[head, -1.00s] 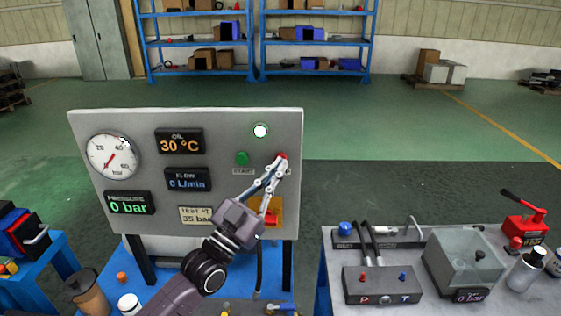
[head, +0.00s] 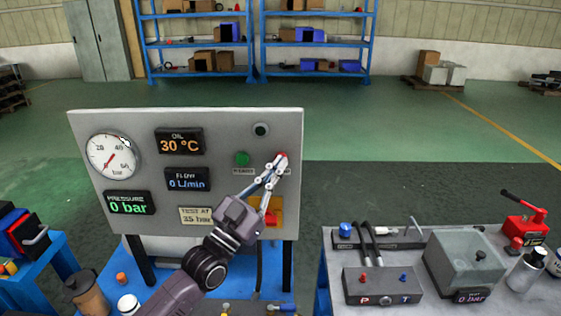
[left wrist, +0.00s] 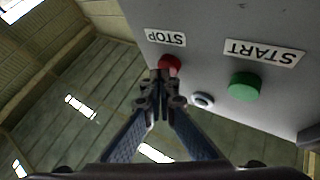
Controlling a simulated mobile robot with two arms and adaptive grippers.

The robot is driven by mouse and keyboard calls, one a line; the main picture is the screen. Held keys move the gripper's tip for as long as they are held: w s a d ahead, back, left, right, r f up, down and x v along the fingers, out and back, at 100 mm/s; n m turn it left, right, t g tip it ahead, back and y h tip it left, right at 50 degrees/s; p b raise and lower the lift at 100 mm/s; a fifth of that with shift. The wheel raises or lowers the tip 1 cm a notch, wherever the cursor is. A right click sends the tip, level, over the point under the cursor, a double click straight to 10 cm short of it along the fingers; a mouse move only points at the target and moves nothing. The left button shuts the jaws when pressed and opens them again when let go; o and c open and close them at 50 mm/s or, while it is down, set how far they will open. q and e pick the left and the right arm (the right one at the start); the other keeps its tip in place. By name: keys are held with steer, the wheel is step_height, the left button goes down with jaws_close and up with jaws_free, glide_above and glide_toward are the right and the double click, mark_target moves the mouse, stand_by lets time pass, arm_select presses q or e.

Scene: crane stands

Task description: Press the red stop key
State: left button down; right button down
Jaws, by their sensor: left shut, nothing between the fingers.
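The red stop key (head: 282,155) is on the right side of the grey panel (head: 225,125), mostly covered by my fingertips in the head view. In the left wrist view the red stop key (left wrist: 169,65) shows beside its STOP label. My left gripper (head: 277,163) is shut and empty, its fingertips at the red key. In the left wrist view the left gripper (left wrist: 157,85) overlaps the key's lower edge; I cannot tell how far the key is pressed in. The round lamp (head: 261,130) above is dark. My right gripper is not in view.
The green start key (head: 242,158) is left of the stop key. A yellow box with a red part (head: 272,217) is below, partly behind my gripper. Displays read 30 °C, 0 L/min and 0 bar. A bench (head: 330,270) with a valve block stands at the right.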

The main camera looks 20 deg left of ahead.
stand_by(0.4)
arm_select(q)
steer(key=shift+s+d+p, duration=0.25)
steer(key=shift+s+p, duration=0.25)
steer(key=shift+s, duration=0.35)
steer(key=s+p, duration=0.1)
steer(key=s, duration=0.1)
steer(key=s+d+p, duration=0.1)
steer(key=s, duration=0.1)
steer(key=shift+s+d, duration=0.15)
steer(key=shift+s, duration=0.2)
stand_by(0.3)
